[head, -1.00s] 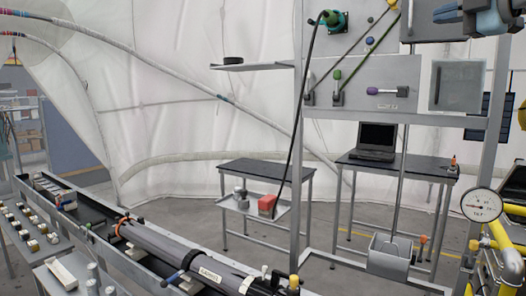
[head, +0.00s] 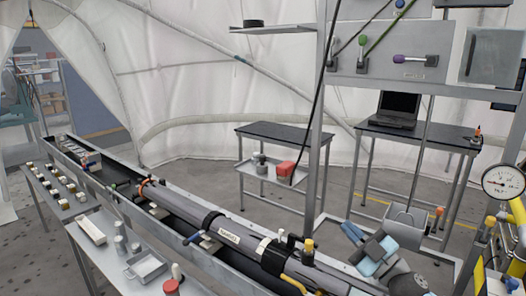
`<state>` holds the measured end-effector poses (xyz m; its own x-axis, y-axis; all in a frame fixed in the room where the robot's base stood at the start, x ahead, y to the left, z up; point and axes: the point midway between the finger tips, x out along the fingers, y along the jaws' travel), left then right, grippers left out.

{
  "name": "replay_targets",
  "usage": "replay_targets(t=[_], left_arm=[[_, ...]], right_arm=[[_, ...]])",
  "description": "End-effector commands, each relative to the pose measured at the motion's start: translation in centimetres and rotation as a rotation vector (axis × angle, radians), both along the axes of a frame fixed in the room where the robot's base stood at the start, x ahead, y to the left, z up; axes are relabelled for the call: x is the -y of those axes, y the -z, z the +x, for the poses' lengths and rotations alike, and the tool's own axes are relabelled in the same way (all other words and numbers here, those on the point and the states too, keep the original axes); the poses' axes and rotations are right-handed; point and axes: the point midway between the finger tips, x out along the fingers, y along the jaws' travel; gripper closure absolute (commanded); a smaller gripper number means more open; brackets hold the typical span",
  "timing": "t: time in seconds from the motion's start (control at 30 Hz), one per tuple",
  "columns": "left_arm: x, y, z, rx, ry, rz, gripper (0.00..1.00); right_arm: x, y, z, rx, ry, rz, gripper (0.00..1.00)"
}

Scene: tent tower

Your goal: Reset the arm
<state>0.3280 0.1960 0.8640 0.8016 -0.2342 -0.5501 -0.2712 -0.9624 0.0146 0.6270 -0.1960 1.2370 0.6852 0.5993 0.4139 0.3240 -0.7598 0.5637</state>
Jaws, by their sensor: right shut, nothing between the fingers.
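My right gripper (head: 360,242) is low in the right half of the head view, grey with light blue parts. It is shut with nothing held. It shows in front of the frame's lower part, left of the grey bin (head: 406,226) and over the right end of the long grey tube (head: 205,214). I cannot tell how far it is from them. My left gripper is out of view.
A metal frame with a panel of levers (head: 400,62) stands at the right, with a pressure gauge (head: 503,181) beside it. Dark-topped tables, one with a laptop (head: 397,108), stand behind. A side bench (head: 112,262) holds small parts at lower left.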

Motion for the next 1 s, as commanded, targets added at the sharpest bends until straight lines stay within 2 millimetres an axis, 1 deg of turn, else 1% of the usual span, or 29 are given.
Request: replay_targets(t=[0.03, 0.07, 0.1, 0.17, 0.2, 0.27, 0.3, 0.37, 0.4, 0.47, 0.5, 0.6, 0.7, 0.73, 0.83, 1.0], left_arm=[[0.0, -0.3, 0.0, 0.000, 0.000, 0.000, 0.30], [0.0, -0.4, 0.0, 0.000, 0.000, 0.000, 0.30], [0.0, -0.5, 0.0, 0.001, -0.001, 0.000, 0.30], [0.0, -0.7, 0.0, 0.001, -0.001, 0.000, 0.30], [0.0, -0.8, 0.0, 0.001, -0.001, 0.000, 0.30], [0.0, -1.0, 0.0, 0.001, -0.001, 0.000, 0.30], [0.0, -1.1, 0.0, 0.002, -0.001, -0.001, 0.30], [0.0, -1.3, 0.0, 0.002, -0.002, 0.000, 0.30], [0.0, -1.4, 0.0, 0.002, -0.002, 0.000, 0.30], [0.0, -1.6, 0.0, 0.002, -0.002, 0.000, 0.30], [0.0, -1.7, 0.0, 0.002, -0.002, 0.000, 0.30], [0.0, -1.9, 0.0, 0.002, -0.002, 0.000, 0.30], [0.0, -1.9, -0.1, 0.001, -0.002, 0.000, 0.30], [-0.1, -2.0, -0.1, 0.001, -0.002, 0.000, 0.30], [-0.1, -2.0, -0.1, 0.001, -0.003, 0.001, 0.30], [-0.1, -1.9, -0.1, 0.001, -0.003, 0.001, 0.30]], right_arm=[[0.0, 3.1, -1.2, -0.076, 0.037, 0.046, 1.00], [0.1, 4.8, -1.8, -0.118, 0.062, 0.068, 1.00], [0.3, 7.1, -2.8, -0.177, 0.098, 0.094, 1.00], [0.6, 10.5, -4.5, -0.271, 0.151, 0.130, 1.00], [0.7, 12.9, -5.7, -0.338, 0.186, 0.147, 1.00], [0.9, 16.4, -8.0, -0.441, 0.236, 0.168, 1.00], [1.0, 18.7, -9.6, -0.514, 0.269, 0.180, 1.00], [1.1, 22.1, -12.4, -0.627, 0.314, 0.189, 1.00], [1.1, 24.3, -14.4, -0.703, 0.340, 0.192, 1.00], [1.0, 27.2, -17.6, -0.815, 0.375, 0.192, 1.00], [1.0, 29.0, -19.7, -0.885, 0.392, 0.190, 1.00], [0.7, 32.2, -24.3, -1.033, 0.421, 0.182, 1.00], [0.4, 34.2, -27.6, -1.133, 0.434, 0.171, 1.00], [0.3, 34.6, -28.4, -1.154, 0.435, 0.168, 1.00], [0.2, 35.3, -29.8, -1.195, 0.438, 0.164, 1.00], [0.2, 35.4, -30.1, -1.204, 0.438, 0.162, 1.00]])
